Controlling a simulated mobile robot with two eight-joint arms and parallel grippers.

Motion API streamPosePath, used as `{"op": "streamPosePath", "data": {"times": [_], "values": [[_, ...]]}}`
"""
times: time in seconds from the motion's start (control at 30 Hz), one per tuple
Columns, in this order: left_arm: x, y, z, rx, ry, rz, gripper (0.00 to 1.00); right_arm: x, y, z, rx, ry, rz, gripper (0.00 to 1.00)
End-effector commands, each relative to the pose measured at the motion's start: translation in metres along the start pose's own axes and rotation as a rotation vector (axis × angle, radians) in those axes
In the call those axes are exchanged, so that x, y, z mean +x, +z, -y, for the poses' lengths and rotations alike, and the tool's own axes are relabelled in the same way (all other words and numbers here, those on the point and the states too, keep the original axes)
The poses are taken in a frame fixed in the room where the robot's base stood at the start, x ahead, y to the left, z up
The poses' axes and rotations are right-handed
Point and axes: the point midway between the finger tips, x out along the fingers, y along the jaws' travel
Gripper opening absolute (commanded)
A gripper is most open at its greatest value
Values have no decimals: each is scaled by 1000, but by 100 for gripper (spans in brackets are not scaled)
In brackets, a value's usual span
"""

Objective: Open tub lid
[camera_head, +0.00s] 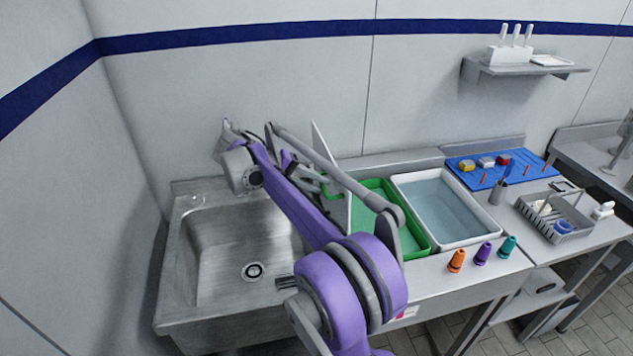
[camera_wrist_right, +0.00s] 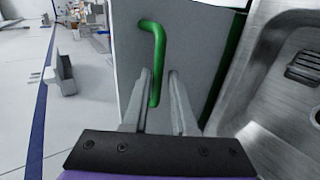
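The green tub (camera_head: 418,236) stands between the sink and a white tub, with its top uncovered on the right part. Its pale lid (camera_head: 330,148) stands steeply raised at the tub's left side, seen nearly edge-on. The lid's green handle (camera_head: 326,187) shows partly behind my arm. In the right wrist view the lid (camera_wrist_right: 190,35) fills the middle, with the handle (camera_wrist_right: 157,45) on it. My right gripper (camera_wrist_right: 160,76) is open, its fingers apart on either side of the handle's lower end, nearer the left finger. My left gripper is not in view.
A steel sink (camera_head: 215,285) lies to the left. The white tub (camera_head: 462,240) of water stands to the right. Orange, purple (camera_head: 483,254) and teal cones stand at the counter's front edge. A blue mat (camera_head: 530,168) and a wire basket (camera_head: 572,235) lie further right.

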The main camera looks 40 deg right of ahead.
Motion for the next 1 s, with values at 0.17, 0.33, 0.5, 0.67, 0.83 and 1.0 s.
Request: {"op": "streamPosePath", "data": {"times": [0.17,0.33,0.5,0.67,0.83,1.0], "values": [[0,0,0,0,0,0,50,-1,0,-2,1,3,0,45],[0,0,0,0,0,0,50,-2,0,-3,1,4,-1,45],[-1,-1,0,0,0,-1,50,-12,0,-3,-1,4,-2,45],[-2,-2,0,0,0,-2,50,-41,-1,-2,-1,4,-4,45],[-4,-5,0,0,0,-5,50,-76,-1,-2,0,4,-4,45],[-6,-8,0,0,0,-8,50,-100,-1,-3,0,4,-2,45]]}}
